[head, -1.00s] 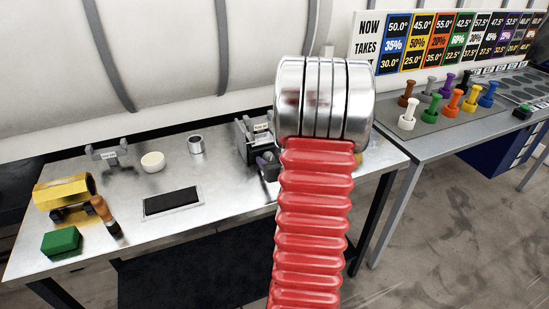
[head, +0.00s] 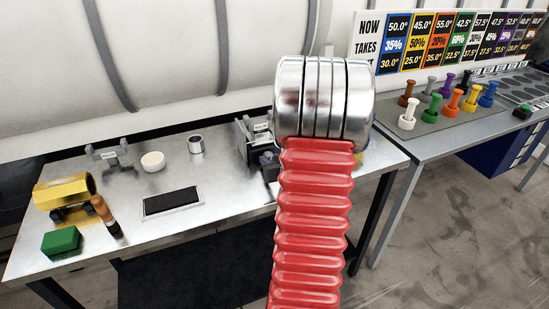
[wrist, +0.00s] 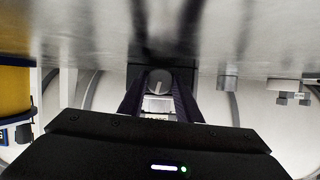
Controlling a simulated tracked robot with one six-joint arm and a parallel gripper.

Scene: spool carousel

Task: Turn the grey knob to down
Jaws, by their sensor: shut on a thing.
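The grey knob (wrist: 160,78) shows as a small round grey disc between my fingertips in the wrist view. A pale mark shows near its edge, but I cannot tell surely which way it points. My gripper (wrist: 159,90) has its two dark fingers on either side of the knob and is shut on it. A pale label (wrist: 157,104) shows between the fingers. In the head view the grey device (head: 247,140) stands at the back right of the metal table; my red and silver arm hides its right side and the knob.
The metal table (head: 215,205) also bears a white round cup (head: 153,161), a metal cup (head: 196,144), a black pad (head: 171,201), a grey stand (head: 110,156), a yellow cylinder (head: 62,191) and a green block (head: 61,241). Coloured spools (head: 433,107) stand on the right table.

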